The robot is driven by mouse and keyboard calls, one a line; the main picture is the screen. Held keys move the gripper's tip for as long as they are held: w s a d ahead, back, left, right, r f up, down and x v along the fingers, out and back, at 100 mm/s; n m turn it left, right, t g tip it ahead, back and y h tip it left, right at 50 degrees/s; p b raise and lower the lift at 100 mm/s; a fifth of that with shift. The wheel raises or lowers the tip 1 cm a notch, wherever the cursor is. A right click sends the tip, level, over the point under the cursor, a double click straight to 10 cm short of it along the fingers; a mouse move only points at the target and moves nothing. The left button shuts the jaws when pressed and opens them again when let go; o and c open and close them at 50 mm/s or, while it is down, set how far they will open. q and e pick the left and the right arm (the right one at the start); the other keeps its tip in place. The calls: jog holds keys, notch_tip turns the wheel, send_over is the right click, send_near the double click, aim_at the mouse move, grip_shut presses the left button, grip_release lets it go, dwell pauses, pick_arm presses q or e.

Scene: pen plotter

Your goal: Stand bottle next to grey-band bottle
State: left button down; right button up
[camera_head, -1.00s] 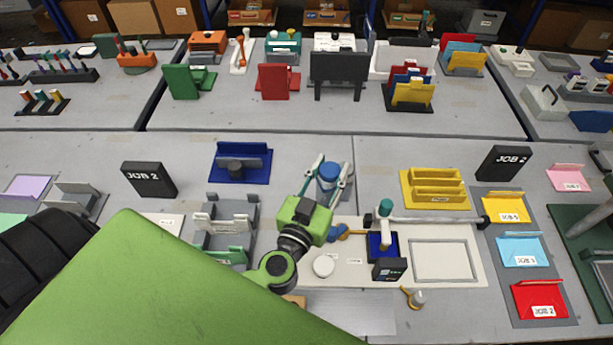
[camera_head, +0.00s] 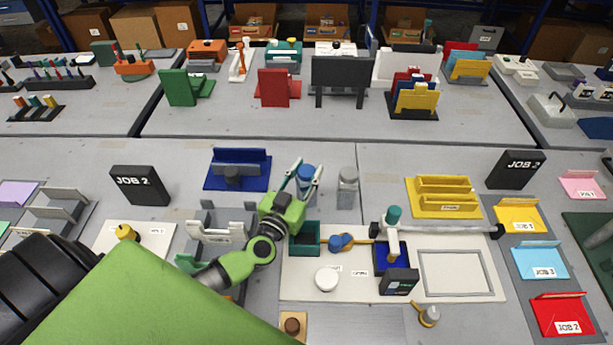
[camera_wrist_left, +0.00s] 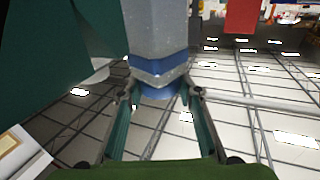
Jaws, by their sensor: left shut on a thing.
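The held bottle (camera_head: 306,174), with a blue part showing in the head view, is between the fingers of my left gripper (camera_head: 302,184), which is shut on it. In the left wrist view the same bottle (camera_wrist_left: 158,45) is grey with blue bands, between both fingers (camera_wrist_left: 157,108). The grey-band bottle (camera_head: 347,188) stands upright on the table just right of the held bottle, with a visible gap. The lower part of the held bottle is hidden in the head view, so I cannot tell whether it touches the table. My right gripper is not in view.
A blue holder (camera_head: 238,162) is left of the gripper, a yellow rack (camera_head: 444,186) right. In front are a dark green open box (camera_head: 304,251), a white round lid (camera_head: 326,278) and a blue-handled tool (camera_head: 342,241). Bare table lies behind the bottles.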

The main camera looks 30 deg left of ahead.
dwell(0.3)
pick_arm(q)
jog(key=c, duration=1.5)
grip_release()
jog(key=shift+f, duration=0.15)
jog(key=shift+o, duration=0.2)
jog(key=s, duration=1.2)
jog(key=shift+d+b, duration=0.45)
